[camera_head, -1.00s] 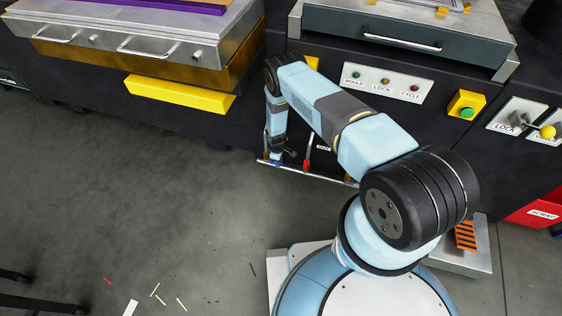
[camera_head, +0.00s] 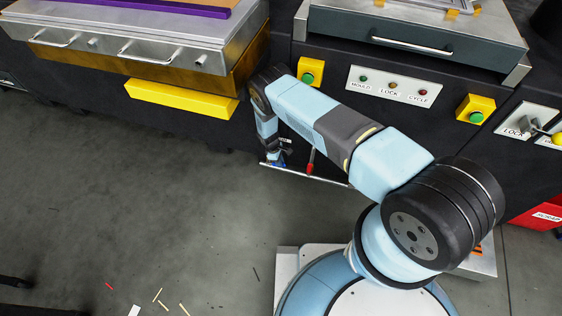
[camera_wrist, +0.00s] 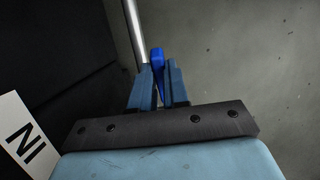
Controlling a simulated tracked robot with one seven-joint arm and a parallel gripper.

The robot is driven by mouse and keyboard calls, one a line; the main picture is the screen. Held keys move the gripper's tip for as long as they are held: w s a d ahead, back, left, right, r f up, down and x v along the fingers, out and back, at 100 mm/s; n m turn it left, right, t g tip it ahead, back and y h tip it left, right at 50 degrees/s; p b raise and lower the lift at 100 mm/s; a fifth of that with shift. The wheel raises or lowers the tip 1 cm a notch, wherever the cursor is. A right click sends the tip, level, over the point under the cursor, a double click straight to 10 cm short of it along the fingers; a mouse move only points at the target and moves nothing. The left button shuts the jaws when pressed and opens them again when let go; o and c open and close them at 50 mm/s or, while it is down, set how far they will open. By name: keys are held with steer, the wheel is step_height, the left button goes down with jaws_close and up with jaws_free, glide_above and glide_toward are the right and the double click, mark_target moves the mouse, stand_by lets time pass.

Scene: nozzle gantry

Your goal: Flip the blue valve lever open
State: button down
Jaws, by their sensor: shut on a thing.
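The blue valve lever (camera_wrist: 158,65) stands between the two fingers of my gripper (camera_wrist: 160,83) in the wrist view, its rounded top showing above them. My gripper is shut on it, and the fingers hide its lower part. A silver pipe (camera_wrist: 128,32) runs beyond the lever. In the head view my gripper (camera_head: 272,157) is low at the front of the dark machine, at the left end of the pipe (camera_head: 325,178). The blue lever is hard to make out there.
A red lever (camera_head: 311,160) stands on the same pipe, right of my gripper. A yellow block (camera_head: 181,98) juts out at upper left. A white label (camera_wrist: 22,138) is close at left in the wrist view. Open floor (camera_head: 120,200) lies to the left.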

steer(key=shift+w+a+r, duration=0.1)
steer(key=shift+w+a, duration=0.05)
steer(key=shift+w, duration=0.2)
steer(key=c, duration=1.5)
jaws_free()
steer(key=o, duration=0.4)
steer(key=shift+s, duration=0.1)
